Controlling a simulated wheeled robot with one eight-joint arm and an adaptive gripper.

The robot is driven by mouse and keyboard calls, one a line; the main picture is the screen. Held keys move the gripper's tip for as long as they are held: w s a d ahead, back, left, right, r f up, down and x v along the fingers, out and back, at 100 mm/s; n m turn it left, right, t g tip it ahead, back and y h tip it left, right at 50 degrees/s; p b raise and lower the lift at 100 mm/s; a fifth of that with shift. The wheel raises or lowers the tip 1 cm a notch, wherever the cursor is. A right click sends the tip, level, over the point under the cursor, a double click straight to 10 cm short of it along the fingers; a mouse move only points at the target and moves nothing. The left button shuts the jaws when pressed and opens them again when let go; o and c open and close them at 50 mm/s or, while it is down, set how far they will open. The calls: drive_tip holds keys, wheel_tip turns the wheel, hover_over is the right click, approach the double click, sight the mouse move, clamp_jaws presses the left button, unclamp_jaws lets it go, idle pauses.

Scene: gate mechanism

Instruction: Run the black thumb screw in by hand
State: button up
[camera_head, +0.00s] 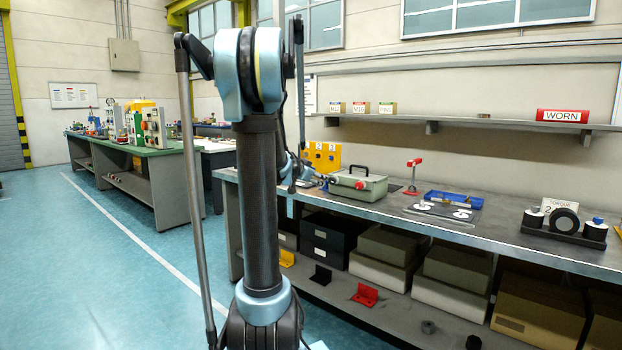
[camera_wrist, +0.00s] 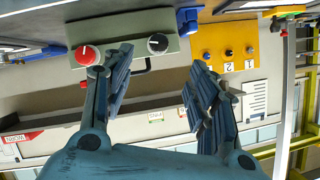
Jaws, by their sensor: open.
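The black thumb screw (camera_wrist: 157,43) sits on the face of a grey-green box in the wrist view, which is upside down. A red knob (camera_wrist: 86,54) is on the same face, to its left. The box (camera_head: 357,189) stands on the workbench in the head view. My gripper (camera_wrist: 158,66) is open and empty, its ribbed fingers spread in front of the box with the black screw seen between them. How deep the screw is seated cannot be told.
A yellow panel (camera_wrist: 225,48) with several knobs and numbers stands beside the box. On the bench (camera_head: 480,234) are a red-topped stand (camera_head: 413,174), a blue tray (camera_head: 453,199) and a torque fixture (camera_head: 563,221). A shelf (camera_head: 460,121) with a WORN sign (camera_head: 562,116) runs above.

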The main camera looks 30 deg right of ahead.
sight(331, 181)
drive_tip(key=x, duration=1.3)
drive_tip(key=shift+d+f, duration=0.15)
